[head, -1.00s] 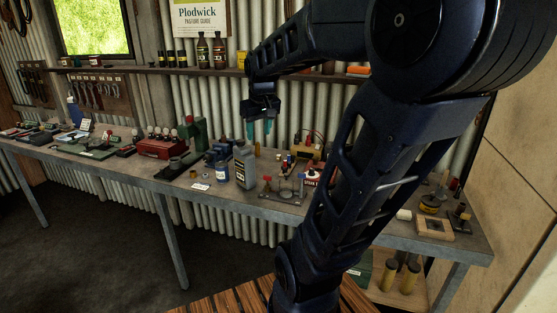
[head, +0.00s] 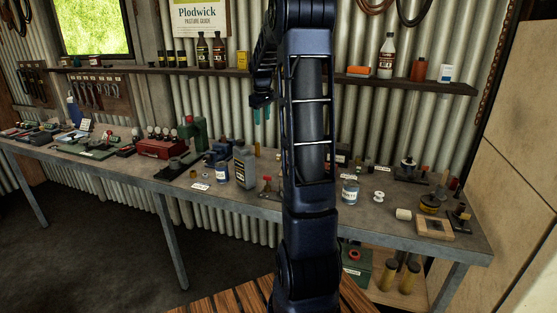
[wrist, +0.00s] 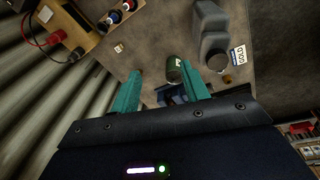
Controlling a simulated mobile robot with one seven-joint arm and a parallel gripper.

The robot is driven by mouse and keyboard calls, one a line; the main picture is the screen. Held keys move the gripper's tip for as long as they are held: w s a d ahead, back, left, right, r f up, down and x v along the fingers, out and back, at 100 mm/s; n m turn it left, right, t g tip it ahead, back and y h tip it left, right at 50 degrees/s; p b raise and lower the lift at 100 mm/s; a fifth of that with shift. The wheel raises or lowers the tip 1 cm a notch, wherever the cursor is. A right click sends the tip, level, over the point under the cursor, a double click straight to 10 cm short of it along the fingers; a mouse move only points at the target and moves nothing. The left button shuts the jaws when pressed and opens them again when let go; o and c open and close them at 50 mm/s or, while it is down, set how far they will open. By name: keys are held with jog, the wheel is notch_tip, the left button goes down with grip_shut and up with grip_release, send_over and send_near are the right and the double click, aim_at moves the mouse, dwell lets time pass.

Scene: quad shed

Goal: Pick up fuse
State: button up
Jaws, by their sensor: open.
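I cannot make out a fuse for certain in either view. My gripper (head: 261,113) hangs above the back of the metal workbench (head: 130,168) in the head view, partly hidden by my arm. In the wrist view its two teal fingers (wrist: 161,68) are apart, with nothing held between them. A small tan piece (wrist: 118,48) lies on the bench beyond the left finger, too small to identify. My arm hides the middle right of the bench in the head view.
A grey jug (head: 243,167) stands on the bench; it also shows in the wrist view (wrist: 212,40). A green cylinder (wrist: 174,70) stands beyond the fingers. A glass jar (head: 350,191) and white spool (head: 379,196) are at right. A wall shelf (head: 430,84) holds bottles.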

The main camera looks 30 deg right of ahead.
jog(key=w+d+f+n, duration=0.2)
jog(key=w+d+f, duration=0.6)
jog(key=w+f, duration=0.15)
jog(key=n+g, duration=0.1)
jog(key=g, duration=0.1)
send_over(279, 158)
jog(key=w, duration=0.1)
notch_tip(279, 158, down, 8)
jog(key=shift+y, duration=0.3)
jog(key=shift+w+d+f, duration=0.1)
jog(key=shift+f, duration=2.55)
jog(key=shift+w+d+f, duration=0.1)
jog(key=shift+f, duration=2.55)
grip_shut()
jog(key=shift+r, duration=0.1)
